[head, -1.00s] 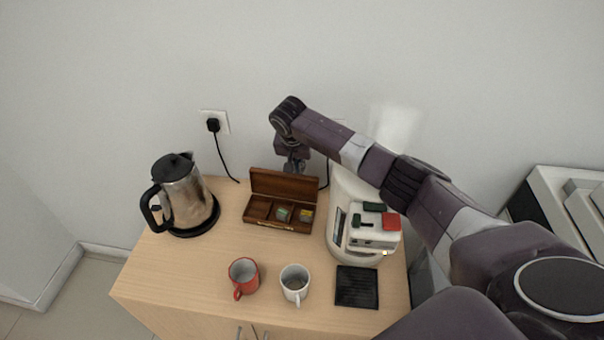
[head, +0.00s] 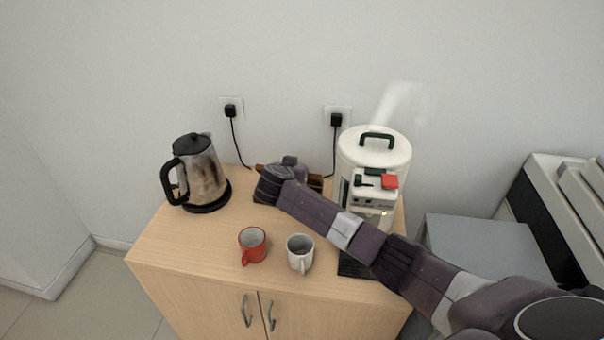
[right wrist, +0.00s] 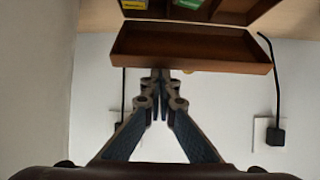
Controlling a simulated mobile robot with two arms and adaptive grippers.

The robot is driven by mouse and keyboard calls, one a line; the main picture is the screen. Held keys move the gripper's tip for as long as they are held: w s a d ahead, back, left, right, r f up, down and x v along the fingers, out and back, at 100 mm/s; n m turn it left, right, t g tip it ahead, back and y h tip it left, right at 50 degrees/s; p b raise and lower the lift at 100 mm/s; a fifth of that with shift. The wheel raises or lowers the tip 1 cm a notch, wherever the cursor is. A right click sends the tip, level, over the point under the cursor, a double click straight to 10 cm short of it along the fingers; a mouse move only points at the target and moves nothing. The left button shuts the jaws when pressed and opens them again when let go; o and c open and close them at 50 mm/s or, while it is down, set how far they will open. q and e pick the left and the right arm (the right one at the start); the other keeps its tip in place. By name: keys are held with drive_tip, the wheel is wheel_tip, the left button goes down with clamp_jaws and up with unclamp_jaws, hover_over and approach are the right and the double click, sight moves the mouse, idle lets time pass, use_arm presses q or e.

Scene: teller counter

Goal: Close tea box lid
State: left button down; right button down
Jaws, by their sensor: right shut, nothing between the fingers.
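The brown wooden tea box (head: 316,182) stands at the back of the cabinet top, mostly hidden behind my right arm in the head view. My left gripper is out of view.
A metal kettle (head: 203,176) stands to the left, and a white steaming water boiler (head: 373,150) to the right. A red mug (head: 252,246) and a white mug (head: 300,252) stand in front. A black tray (head: 352,266) is partly under my arm. Sockets with cables are on the wall.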

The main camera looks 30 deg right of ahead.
drive_tip(key=shift+t+h, duration=0.3)
drive_tip(key=s+f+b, duration=0.1)
drive_tip(key=s+a+f+b, duration=0.1)
drive_tip(key=f+b, duration=0.1)
drive_tip(key=s+a+f+b, duration=0.1)
drive_tip(key=f+b, duration=0.1)
drive_tip(key=shift+a, duration=0.25)
drive_tip(key=shift+s+a+f+b, duration=0.45)
drive_tip(key=shift+f+b, duration=0.25)
drive_tip(key=shift+b, duration=0.15)
drive_tip(key=shift+s+a+f+b, duration=0.15)
drive_tip(key=shift+s+f+b, duration=0.05)
drive_tip(key=shift+f+b, duration=0.35)
idle(0.6)
